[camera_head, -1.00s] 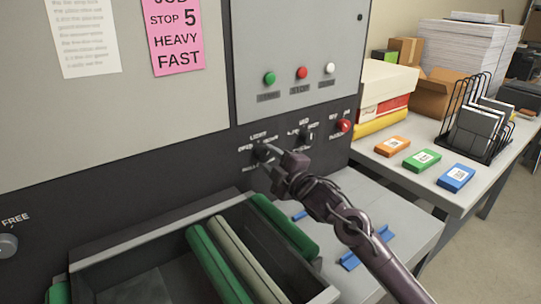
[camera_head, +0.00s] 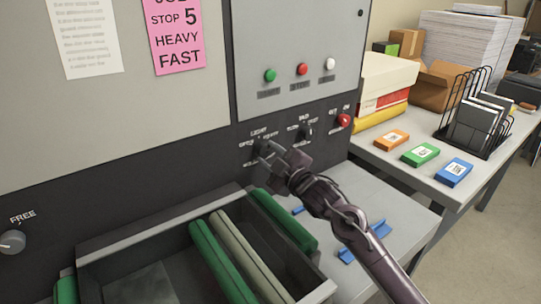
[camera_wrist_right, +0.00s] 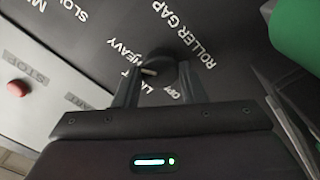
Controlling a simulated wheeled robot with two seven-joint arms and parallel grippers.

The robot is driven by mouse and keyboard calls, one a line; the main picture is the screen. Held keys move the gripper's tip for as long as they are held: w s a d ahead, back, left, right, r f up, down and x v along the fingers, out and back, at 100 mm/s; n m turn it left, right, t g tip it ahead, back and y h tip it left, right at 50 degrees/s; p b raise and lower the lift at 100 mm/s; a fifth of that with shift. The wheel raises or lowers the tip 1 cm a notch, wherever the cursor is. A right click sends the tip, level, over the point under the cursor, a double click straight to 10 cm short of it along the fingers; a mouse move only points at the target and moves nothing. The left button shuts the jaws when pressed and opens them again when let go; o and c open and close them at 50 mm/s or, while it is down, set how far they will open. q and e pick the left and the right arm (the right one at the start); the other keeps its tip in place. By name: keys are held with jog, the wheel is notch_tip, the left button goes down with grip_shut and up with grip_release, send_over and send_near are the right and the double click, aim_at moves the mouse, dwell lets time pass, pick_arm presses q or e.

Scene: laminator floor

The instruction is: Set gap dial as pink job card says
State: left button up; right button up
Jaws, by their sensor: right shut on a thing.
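The pink job card (camera_head: 177,38) is on the machine's upper panel; its visible lines read "STOP 5", "HEAVY", "FAST", and its top line is cut off. The roller gap dial (camera_wrist_right: 160,66) is a dark round knob on the black panel, with OPEN, LIGHT and HEAVY around it. Its white mark points left in the wrist view, near LIGHT and HEAVY; I cannot tell exactly which. My right gripper (camera_wrist_right: 160,86) is shut on the dial, one finger on each side. In the head view the right gripper (camera_head: 275,157) partly hides the dial. My left gripper is not in view.
Right of the dial are another selector (camera_head: 305,132) and a red knob (camera_head: 344,121). Green, red and white buttons sit above. A roller tray (camera_head: 150,235) is below the panel. A side table (camera_head: 400,168) holds coloured boxes and a wire rack (camera_head: 482,125).

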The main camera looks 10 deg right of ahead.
jog(key=shift+f, duration=0.1)
jog(key=o, duration=1)
jog(key=b+v, duration=0.1)
jog(key=v, duration=0.6)
jog(key=shift+s+d+b, duration=0.2)
jog(key=shift+s+b, duration=0.2)
